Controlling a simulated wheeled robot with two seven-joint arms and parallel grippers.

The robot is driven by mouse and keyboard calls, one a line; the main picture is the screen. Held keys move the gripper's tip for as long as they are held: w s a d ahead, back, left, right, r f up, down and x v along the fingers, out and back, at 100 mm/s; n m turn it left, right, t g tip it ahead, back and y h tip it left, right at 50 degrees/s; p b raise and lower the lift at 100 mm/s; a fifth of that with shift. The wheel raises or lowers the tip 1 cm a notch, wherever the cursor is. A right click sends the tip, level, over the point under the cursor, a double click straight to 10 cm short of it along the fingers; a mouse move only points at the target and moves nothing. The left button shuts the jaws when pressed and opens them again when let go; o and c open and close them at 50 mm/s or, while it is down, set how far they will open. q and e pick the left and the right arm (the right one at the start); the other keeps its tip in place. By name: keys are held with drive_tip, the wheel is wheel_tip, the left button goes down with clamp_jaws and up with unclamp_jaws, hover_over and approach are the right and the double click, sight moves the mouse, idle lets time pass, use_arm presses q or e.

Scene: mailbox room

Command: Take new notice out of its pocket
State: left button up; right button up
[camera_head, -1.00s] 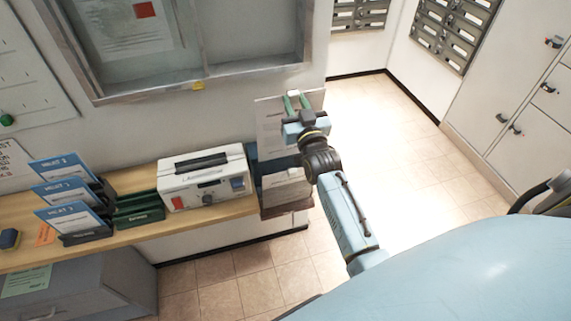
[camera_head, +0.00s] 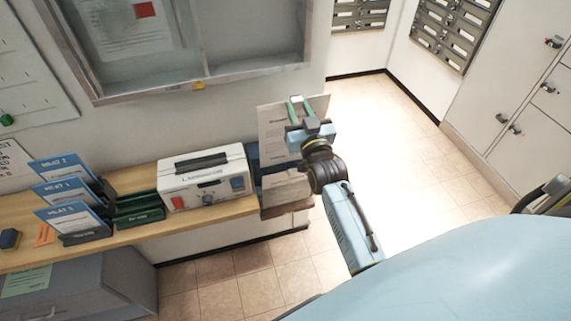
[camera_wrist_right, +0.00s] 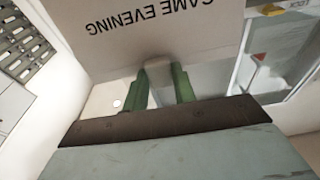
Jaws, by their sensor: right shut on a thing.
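My right gripper (camera_head: 297,108) is shut on the upper part of a white sheet, the notice (camera_head: 272,122), beside the right end of the shelf. In the right wrist view the green fingers (camera_wrist_right: 160,88) close at the sheet's edge, and the notice (camera_wrist_right: 140,35) shows the upside-down words "GAME EVENING". Below it, a brown-edged pocket (camera_head: 287,210) at the shelf end has a pale sheet or face showing. A dark band lies between the two pale areas. I cannot tell whether the notice's lower edge is clear of the pocket. My left gripper is not in view.
A white machine (camera_head: 203,177) stands on the wooden shelf (camera_head: 190,220), left of the pocket. Several blue-and-white card holders (camera_head: 70,190) and a green tray (camera_head: 137,208) are further left. A framed notice case (camera_head: 215,78) hangs above. The tiled floor (camera_head: 400,170) at right is open.

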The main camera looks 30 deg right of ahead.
drive_tip(key=shift+r+v, duration=0.2)
drive_tip(key=shift+v, duration=0.9)
drive_tip(key=shift+r+v, duration=0.15)
drive_tip(key=shift+v, duration=1)
drive_tip(key=shift+r+v, duration=0.2)
drive_tip(key=shift+v, duration=0.9)
clamp_jaws()
drive_tip(key=shift+s, duration=0.1)
drive_tip(key=shift+r, duration=0.1)
